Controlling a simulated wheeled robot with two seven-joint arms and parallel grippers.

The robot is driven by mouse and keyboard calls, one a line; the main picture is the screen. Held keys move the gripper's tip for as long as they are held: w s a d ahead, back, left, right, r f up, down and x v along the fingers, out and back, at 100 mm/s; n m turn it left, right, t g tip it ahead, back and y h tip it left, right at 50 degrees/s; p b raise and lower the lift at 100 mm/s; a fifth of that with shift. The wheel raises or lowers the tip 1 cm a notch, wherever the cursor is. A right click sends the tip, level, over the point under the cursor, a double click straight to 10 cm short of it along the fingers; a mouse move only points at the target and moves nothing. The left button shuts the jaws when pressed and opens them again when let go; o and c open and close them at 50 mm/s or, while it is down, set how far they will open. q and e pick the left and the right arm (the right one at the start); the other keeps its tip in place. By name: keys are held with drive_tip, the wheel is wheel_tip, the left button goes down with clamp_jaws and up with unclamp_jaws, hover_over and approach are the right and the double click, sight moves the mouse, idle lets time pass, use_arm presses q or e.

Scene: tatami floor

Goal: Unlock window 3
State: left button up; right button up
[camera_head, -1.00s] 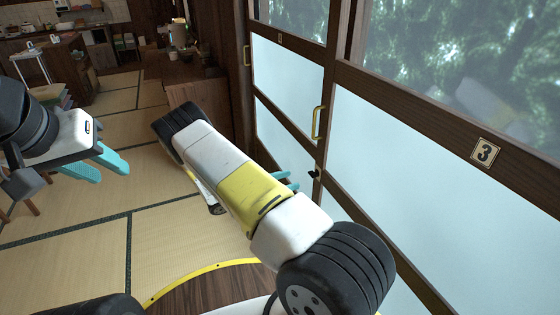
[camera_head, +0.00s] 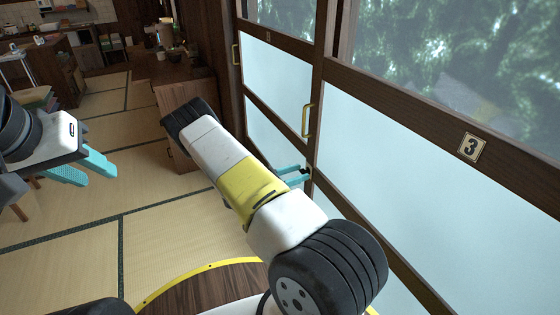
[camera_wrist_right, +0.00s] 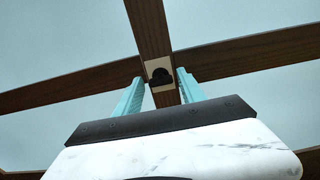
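In the right wrist view, a dark lock knob on a pale plate (camera_wrist_right: 161,77) sits where the window frame bars cross. My right gripper (camera_head: 304,174) reaches the frame post in the head view. Its two teal fingers are apart, one on each side of the knob. I cannot tell whether they touch it. My forearm hides part of the post below. My left gripper (camera_head: 98,171) is open and empty over the floor at the left.
A brass handle (camera_head: 308,120) is on the window post just above my right gripper. A wooden cabinet (camera_head: 184,115) stands beyond my right arm. The tatami floor (camera_head: 165,220) between my arms is clear.

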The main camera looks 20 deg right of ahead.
clamp_jaws()
drive_tip(key=m, duration=0.8)
drive_tip(key=shift+s+f+m, duration=0.1)
drive_tip(key=shift+m, duration=0.2)
drive_tip(key=m, duration=0.4)
drive_tip(key=shift+m, duration=0.3)
drive_tip(key=shift+s+f+m, duration=0.1)
drive_tip(key=shift+f+m, duration=0.05)
drive_tip(key=shift+m, duration=2.15)
